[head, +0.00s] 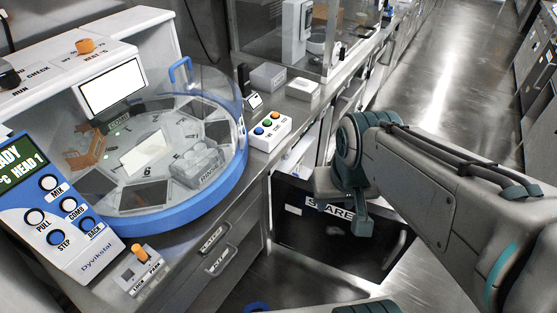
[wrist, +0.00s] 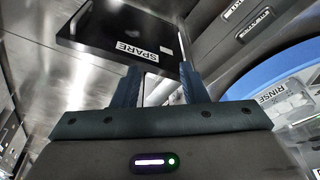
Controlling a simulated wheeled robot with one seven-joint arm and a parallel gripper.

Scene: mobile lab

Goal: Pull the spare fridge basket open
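The spare fridge basket shows as a black front panel (head: 325,240) with a white SPARE label, low at the counter's right end in the head view. My gripper (head: 362,226) is in front of its upper part and covers part of the panel by the label's right end. In the wrist view the black panel (wrist: 100,28) and its SPARE label lie just beyond my gripper (wrist: 158,72). The two fingers stand apart with a gap between them and nothing visibly held. Whether a finger touches the panel's edge, I cannot tell.
The counter holds a round blue-rimmed machine (head: 215,180), a button box (head: 268,131) and small boxes. Grey drawers (head: 215,250) labelled in white sit left of the basket. Bare steel floor (head: 440,90) lies right of the counter.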

